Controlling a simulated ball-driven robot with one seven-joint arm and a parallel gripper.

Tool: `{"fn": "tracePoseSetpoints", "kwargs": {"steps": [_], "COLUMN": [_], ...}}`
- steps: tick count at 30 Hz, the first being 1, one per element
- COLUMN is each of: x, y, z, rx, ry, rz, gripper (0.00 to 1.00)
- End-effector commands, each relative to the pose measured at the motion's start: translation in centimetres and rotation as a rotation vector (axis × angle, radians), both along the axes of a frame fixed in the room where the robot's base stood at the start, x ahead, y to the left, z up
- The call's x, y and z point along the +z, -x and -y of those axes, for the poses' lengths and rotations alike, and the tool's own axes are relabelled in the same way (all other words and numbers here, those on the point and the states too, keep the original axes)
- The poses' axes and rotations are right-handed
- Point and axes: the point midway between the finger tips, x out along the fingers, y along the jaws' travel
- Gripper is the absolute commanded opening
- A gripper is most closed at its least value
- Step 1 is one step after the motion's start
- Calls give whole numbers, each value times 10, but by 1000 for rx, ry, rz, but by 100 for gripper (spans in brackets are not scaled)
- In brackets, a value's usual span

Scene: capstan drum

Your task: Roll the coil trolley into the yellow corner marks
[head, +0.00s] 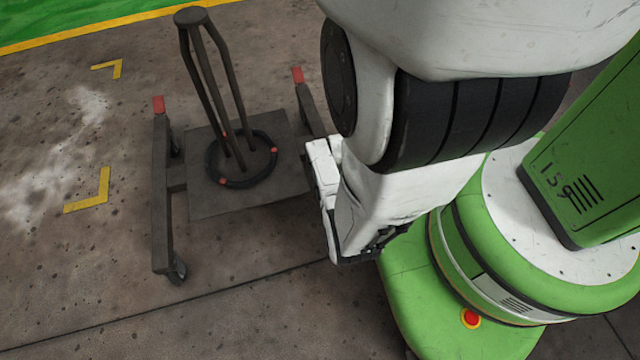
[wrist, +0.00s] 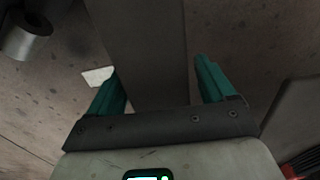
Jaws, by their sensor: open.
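The coil trolley (head: 210,195) is a dark metal frame with a flat deck, red-tipped side rails and tall bent bars meeting in a round knob. A black coil ring (head: 215,168) lies on the deck around the bars' feet. Two yellow corner marks (head: 108,68) (head: 90,204) lie on the floor left of the trolley. My gripper (wrist: 156,68) is at the trolley's right side; its fingertips are hidden in the head view. In the wrist view its teal fingers are open, with a dark bar (wrist: 145,45) between them and gaps on both sides. I cannot tell its depth.
A caster (head: 177,271) stands under the near left rail; a grey wheel-like part (wrist: 25,38) shows in the wrist view. The concrete floor around the marks is clear, with a pale stain (head: 60,165). A yellow line (head: 110,22) and green floor lie at the back.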

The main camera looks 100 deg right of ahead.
Motion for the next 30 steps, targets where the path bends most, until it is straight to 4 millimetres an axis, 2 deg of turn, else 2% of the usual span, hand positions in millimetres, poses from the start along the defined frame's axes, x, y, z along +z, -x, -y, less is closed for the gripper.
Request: {"fn": "tracePoseSetpoints", "kwargs": {"steps": [10, 30], "x": [-3, -3], "y": [0, 0], "z": [0, 0], "rx": [1, 0], "ry": [0, 0], "rz": [0, 0], "gripper": [82, 18]}}
